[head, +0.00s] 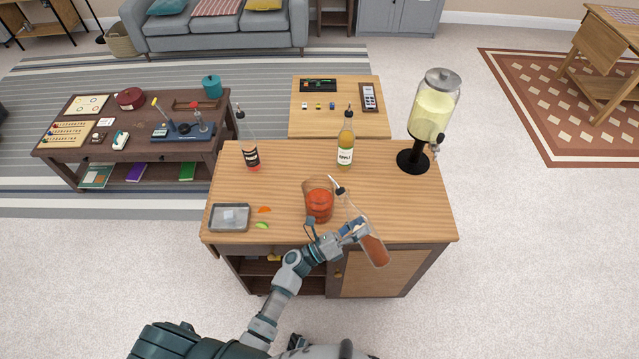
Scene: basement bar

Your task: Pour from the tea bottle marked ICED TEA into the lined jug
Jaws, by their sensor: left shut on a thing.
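My left gripper (354,230) is shut on a clear bottle (372,246) with reddish-brown liquid in its lower part. The bottle is tilted, its base toward the lower right at the counter's front edge and its dark pour spout up at the left. The spout is near the jug's upper right side; no stream shows. The bottle's label is not readable, so I cannot confirm ICED TEA. The jug (319,204) stands upright on the wooden counter (285,185) and holds red-orange liquid. Its line cannot be made out clearly. My right gripper is not in view.
A nearly empty bottle with a dark label (252,158) and a yellow bottle (346,146) stand behind the jug. A drink dispenser (434,108) stands at the back right. A grey tray (230,217) and small orange and green pieces lie at left. The counter's right side is clear.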

